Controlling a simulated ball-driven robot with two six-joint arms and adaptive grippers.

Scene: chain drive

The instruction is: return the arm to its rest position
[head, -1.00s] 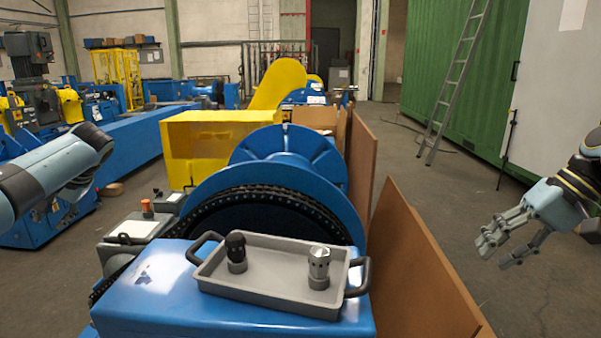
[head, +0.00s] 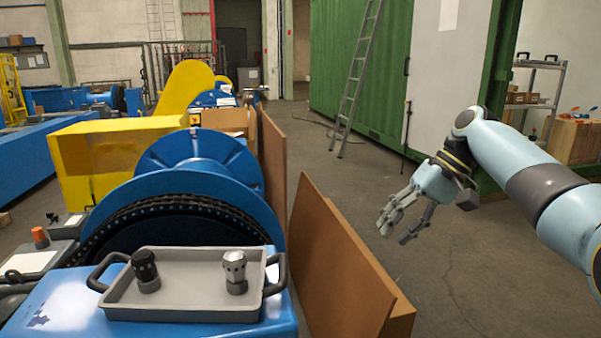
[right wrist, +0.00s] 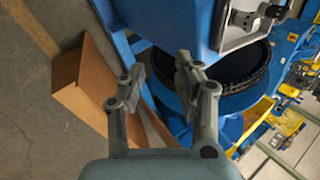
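My right gripper (head: 402,222) hangs over open floor at the right in the head view, beyond the brown panels. In the right wrist view its two fingers (right wrist: 158,75) stand apart with nothing between them. My left gripper is outside both current views. A grey tray (head: 188,309) with two black handles lies on the blue machine (head: 60,318). A black-topped fitting (head: 146,270) stands in the tray's left part, and a silver-topped fitting (head: 235,270) stands in its right part. The right gripper is well apart from the tray.
Brown panels (head: 335,265) stand between the machine and my right arm. The chain drive's blue wheel (head: 235,215) is behind the tray, with a yellow guard (head: 120,155) farther back. A ladder (head: 357,80) leans on a green container (head: 325,60). Floor right of the panels is clear.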

